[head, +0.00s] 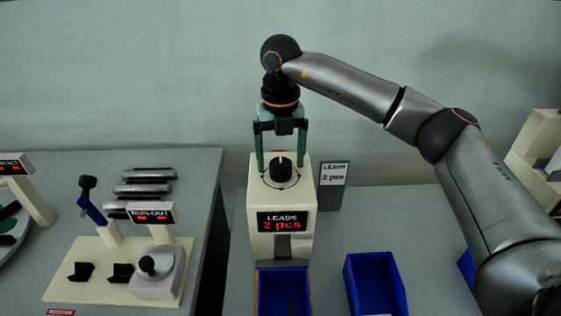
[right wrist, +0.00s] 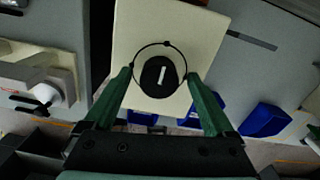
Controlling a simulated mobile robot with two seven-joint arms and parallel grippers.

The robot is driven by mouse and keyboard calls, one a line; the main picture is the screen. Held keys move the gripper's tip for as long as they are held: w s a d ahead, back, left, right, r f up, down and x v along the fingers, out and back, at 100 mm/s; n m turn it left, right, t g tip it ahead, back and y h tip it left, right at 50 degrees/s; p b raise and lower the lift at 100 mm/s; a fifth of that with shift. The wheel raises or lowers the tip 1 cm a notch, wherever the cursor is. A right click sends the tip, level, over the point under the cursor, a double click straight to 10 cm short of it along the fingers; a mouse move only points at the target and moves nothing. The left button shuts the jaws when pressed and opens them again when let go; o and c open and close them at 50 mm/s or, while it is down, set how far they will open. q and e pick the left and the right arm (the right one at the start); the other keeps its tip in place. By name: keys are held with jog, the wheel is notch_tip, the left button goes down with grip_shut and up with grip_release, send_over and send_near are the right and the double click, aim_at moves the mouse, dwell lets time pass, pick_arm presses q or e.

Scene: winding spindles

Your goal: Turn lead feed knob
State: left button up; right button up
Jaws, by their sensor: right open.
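The lead feed knob (head: 280,168) is a black round knob with a white mark, on top of a cream box (head: 262,222). The box's display (head: 282,222) reads "LEADS 2 pcs" in red. My right gripper (head: 281,168) points down over the box top, its green fingers open on either side of the knob. In the right wrist view the knob (right wrist: 158,76) lies between and slightly beyond the fingertips (right wrist: 160,82), with gaps on both sides. A thin dark ring with small dots surrounds it. My left gripper is not in view.
A blue bin (head: 284,290) stands in front of the box and another blue bin (head: 375,284) to its right. A small sign (head: 333,186) reads "LEADS 2 pcs". A run-out tester (head: 110,270) stands on the left table, across a gap. Cream shelving is at far right.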

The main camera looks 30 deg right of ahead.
aim_at(280, 161)
notch_tip(280, 161, up, 11)
jog(key=shift+r+p, duration=0.2)
jog(key=shift+p, duration=0.1)
dwell(0.5)
